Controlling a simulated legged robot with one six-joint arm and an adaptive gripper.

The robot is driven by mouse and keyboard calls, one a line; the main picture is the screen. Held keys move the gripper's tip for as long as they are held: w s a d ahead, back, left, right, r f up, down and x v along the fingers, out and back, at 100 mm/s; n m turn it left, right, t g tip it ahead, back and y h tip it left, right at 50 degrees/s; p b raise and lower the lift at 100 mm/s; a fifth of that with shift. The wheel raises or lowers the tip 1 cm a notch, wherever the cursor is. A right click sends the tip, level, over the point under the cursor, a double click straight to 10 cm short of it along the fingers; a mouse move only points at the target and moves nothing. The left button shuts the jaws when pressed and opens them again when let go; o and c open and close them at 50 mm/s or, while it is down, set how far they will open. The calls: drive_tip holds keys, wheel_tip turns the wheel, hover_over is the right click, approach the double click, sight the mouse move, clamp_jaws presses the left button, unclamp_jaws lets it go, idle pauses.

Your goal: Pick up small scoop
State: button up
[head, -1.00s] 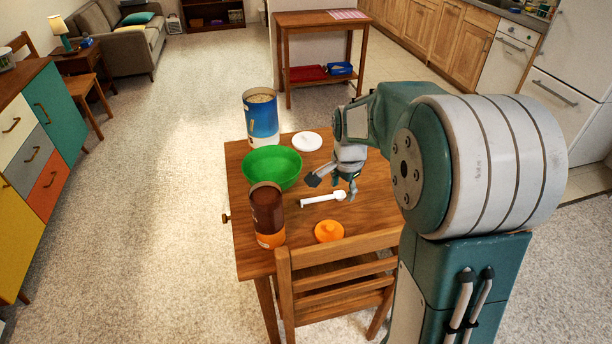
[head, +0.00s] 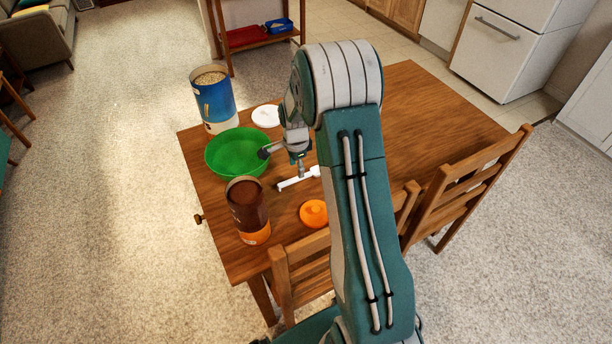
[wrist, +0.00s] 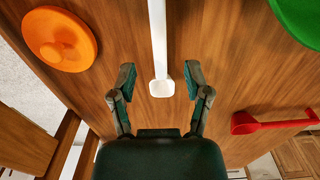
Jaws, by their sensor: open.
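A small white scoop (head: 297,180) lies on the wooden table between the green bowl and the orange lid. In the wrist view the white scoop (wrist: 158,38) has its handle running to the top edge and its cup end between my fingertips. My gripper (head: 284,164) is open just above it and points down at the table. In the wrist view my gripper's fingers (wrist: 160,82) stand on either side of the cup end with gaps, holding nothing. A red scoop-like utensil (wrist: 268,123) lies to the right in the wrist view; my arm may hide it in the head view.
The green bowl (head: 237,153) stands left of my gripper. A brown canister (head: 247,208) and a blue canister (head: 213,98) stand open by the table's left side. An orange lid (head: 313,213) and white lid (head: 266,116) lie flat. Chairs (head: 465,190) stand at the front edge.

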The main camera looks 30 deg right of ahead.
sight(294, 179)
drive_tip(key=f, duration=0.2)
drive_tip(key=a+f, duration=0.1)
drive_tip(key=f, duration=0.1)
drive_tip(key=shift+a+f, duration=0.1)
drive_tip(key=shift+f, duration=0.6)
drive_tip(key=shift+d, duration=0.25)
drive_tip(key=shift+a, duration=0.1)
clamp_jaws()
